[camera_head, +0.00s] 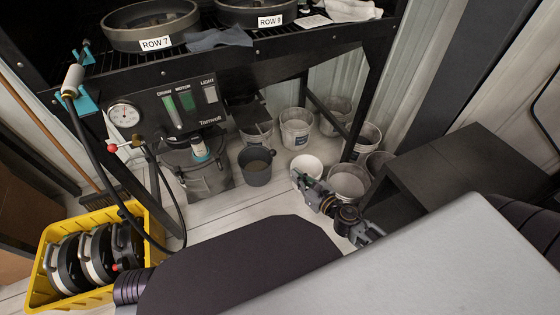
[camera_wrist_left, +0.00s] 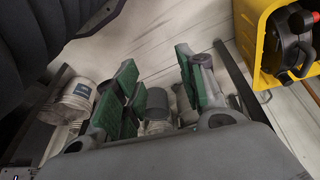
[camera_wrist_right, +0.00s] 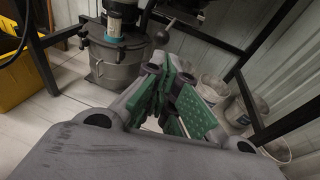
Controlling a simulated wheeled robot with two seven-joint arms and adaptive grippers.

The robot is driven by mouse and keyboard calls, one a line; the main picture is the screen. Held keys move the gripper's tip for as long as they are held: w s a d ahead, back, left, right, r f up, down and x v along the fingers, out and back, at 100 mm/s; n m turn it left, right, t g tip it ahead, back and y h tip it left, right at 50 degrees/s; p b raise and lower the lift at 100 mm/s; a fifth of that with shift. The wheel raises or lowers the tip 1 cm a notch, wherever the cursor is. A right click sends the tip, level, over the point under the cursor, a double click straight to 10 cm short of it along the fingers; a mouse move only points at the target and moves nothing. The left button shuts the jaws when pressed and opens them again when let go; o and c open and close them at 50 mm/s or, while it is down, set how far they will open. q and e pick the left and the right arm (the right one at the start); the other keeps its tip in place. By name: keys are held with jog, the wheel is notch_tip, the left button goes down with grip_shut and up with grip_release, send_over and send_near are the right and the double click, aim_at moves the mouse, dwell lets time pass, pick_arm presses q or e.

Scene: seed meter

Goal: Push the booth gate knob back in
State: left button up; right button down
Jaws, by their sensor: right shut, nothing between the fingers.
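In the right wrist view a round dark knob (camera_wrist_right: 162,37) on a short rod sticks out below the booth, right of the grey canister (camera_wrist_right: 118,62); I take it to be the gate knob. In the head view I cannot clearly make it out under the dark booth underside (camera_head: 243,108). My right gripper (camera_head: 304,181) is shut and empty, over the floor near the buckets and apart from the booth; its green pads also show in the right wrist view (camera_wrist_right: 168,88). My left gripper (camera_wrist_left: 160,82) is open and empty in the left wrist view, with buckets beyond its fingers.
A yellow crate (camera_head: 152,222) with several seed meters stands at the left. A red-ended valve (camera_head: 125,145) and hose hang by the gauge (camera_head: 124,115). A dark bucket (camera_head: 256,165), other buckets and booth legs stand ahead. A dark box (camera_head: 450,165) is at the right.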

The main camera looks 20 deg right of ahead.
pick_arm(q)
jog(key=shift+f, duration=0.5)
pick_arm(e)
jog(key=x, duration=1)
jog(key=shift+w, duration=0.35)
jog(key=shift+a+f, duration=0.1)
jog(key=shift+w, duration=0.1)
